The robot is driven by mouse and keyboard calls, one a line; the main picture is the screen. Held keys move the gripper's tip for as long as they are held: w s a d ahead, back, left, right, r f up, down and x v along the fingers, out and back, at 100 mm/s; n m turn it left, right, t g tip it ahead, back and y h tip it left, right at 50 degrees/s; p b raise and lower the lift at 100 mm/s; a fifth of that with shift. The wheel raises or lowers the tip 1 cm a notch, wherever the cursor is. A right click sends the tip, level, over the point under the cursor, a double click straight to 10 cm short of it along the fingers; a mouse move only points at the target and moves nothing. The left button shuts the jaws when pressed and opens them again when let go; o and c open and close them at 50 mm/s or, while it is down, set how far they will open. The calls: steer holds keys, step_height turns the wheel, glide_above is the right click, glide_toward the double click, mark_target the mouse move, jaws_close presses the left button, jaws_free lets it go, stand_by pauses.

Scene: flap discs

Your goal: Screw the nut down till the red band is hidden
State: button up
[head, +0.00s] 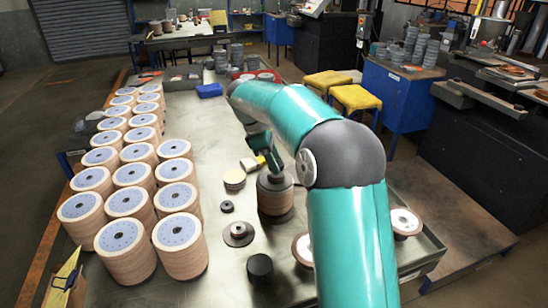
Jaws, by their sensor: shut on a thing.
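My teal arm reaches over the bench and bends down to my gripper (275,174), which is small and dark in the head view. The gripper is at the top of a short stack of brown flap discs (275,201) with a grey top. It is shut on the nut at the stack's centre, but the fingers and the stack's top hide most of the nut. I cannot make out a red band or the thread at this size.
Tall stacks of flap discs (179,246) fill the left of the metal bench (205,285). A black cylinder (260,266), a flanged disc (238,233) and a small ring (227,206) lie near the held stack. Another disc (403,222) lies right of my arm.

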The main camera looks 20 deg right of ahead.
steer(key=shift+f, duration=0.75)
stand_by(0.8)
steer(key=o, duration=1.1)
steer(key=shift+c, duration=0.2)
